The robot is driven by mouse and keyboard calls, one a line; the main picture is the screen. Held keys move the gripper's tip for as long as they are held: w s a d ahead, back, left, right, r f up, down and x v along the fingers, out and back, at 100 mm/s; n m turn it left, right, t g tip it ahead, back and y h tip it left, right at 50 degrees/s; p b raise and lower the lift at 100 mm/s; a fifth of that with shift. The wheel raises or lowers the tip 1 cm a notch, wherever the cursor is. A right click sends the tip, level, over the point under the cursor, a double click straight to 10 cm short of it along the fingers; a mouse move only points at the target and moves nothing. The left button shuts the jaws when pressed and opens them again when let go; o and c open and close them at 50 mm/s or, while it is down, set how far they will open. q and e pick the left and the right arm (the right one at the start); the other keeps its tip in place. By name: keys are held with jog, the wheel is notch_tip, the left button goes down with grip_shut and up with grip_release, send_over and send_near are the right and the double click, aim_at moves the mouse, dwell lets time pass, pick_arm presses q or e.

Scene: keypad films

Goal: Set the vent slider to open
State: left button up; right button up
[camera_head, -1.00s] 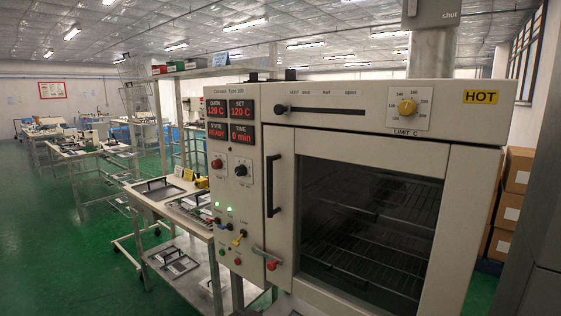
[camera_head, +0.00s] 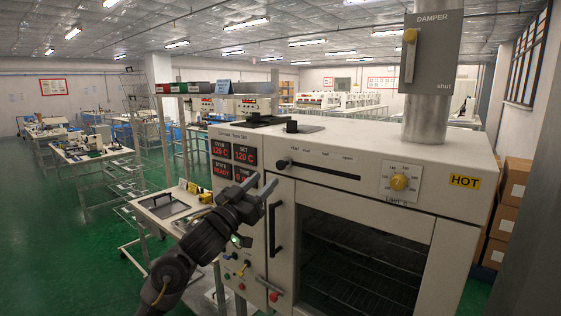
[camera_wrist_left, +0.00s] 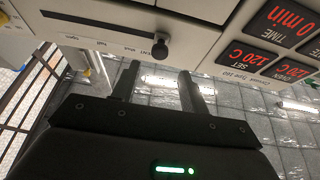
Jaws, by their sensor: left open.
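The vent slider is a dark round knob (camera_head: 282,163) in a black horizontal slot (camera_head: 325,171) on the oven's upper front. The knob sits at the slot's left end, by "shut"; "half" and "open" are printed further right. My left gripper (camera_head: 266,179) is open and empty, in front of the display panel, left of and below the knob and apart from it. In the left wrist view, which is upside down, the knob (camera_wrist_left: 161,47) stands out beyond the two open fingers (camera_wrist_left: 157,85). My right gripper is not in view.
The oven door handle (camera_head: 274,231) is just right of and below my gripper. A yellow LIMIT dial (camera_head: 399,182) is right of the slot. A damper plate (camera_head: 432,50) is on the flue above. Red displays (camera_head: 233,164) are left of the slider.

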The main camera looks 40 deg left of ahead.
aim_at(279, 165)
pick_arm(q)
jog(key=p+x, duration=0.3)
jog(key=x, duration=0.5)
jog(key=shift+w, duration=0.2)
grip_shut()
